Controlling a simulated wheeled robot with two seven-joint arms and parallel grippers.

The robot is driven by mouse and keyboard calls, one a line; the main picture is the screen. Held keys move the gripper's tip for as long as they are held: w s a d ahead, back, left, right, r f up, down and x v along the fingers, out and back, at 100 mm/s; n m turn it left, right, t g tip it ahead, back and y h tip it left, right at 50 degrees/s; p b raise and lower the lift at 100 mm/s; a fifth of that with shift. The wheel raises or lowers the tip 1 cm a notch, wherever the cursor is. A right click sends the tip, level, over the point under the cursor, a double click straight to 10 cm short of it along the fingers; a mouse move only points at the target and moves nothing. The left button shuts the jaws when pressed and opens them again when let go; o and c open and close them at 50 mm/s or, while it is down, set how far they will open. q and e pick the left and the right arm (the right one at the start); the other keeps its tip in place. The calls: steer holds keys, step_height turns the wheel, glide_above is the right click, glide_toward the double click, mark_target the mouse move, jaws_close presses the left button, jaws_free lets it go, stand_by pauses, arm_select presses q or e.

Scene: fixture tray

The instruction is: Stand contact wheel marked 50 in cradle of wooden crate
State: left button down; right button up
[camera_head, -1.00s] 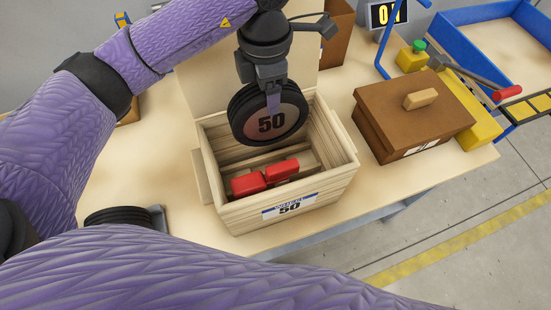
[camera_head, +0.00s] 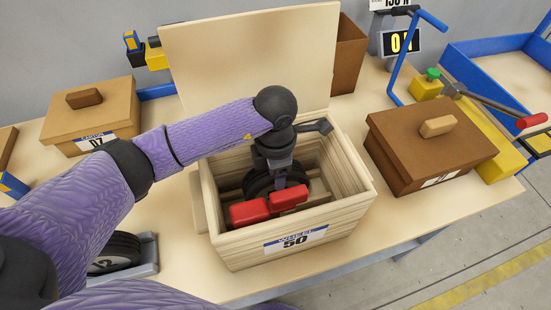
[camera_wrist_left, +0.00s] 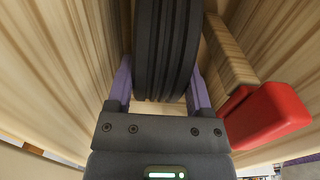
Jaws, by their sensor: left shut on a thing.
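The wooden crate (camera_head: 345,213) stands open on the table, with a label reading 50 on its front and its lid raised behind. My left gripper (camera_head: 275,178) reaches down inside it, shut on the black contact wheel (camera_head: 258,184). The wheel is upright, low in the crate, behind two red pads (camera_head: 250,212). In the left wrist view the wheel's tread (camera_wrist_left: 167,50) is between my two purple fingers (camera_wrist_left: 160,88), with a wooden bar and a red pad (camera_wrist_left: 265,115) to its right. The wheel's underside is hidden, so I cannot tell whether it touches the cradle. My right gripper is not in view.
Another wheel (camera_head: 115,252) sits in a grey holder at the front left. A brown lidded box (camera_head: 430,150) is right of the crate, and a tan lidded box (camera_head: 95,115) is at the back left. A blue-edged tray (camera_head: 470,75) is at the far right.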

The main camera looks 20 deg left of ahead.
arm_select(q)
steer(key=shift+f, duration=0.35)
jaws_free()
step_height(320, 180, up, 12)
steer(key=p, duration=0.2)
steer(key=shift+s, duration=0.1)
stand_by(0.3)
